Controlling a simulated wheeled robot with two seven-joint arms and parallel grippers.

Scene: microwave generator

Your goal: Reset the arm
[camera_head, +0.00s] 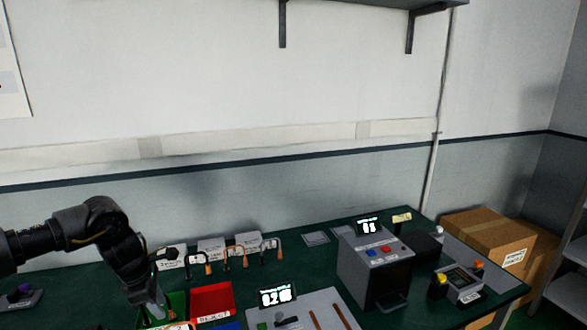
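My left arm comes in from the left edge and bends down over the table. My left gripper (152,304) points down at the green bin (176,302), at the front left of the table. Its fingertips are small and dark against the bin, so I cannot tell whether they are open or shut, or whether they hold anything. My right gripper is not in view.
A red bin (211,300) stands right of the green one. Behind are several grey blocks with hooked handles (213,247). A grey box with buttons (374,266) and a display unit (275,297) stand further right. Cardboard boxes (487,239) are at the far right.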

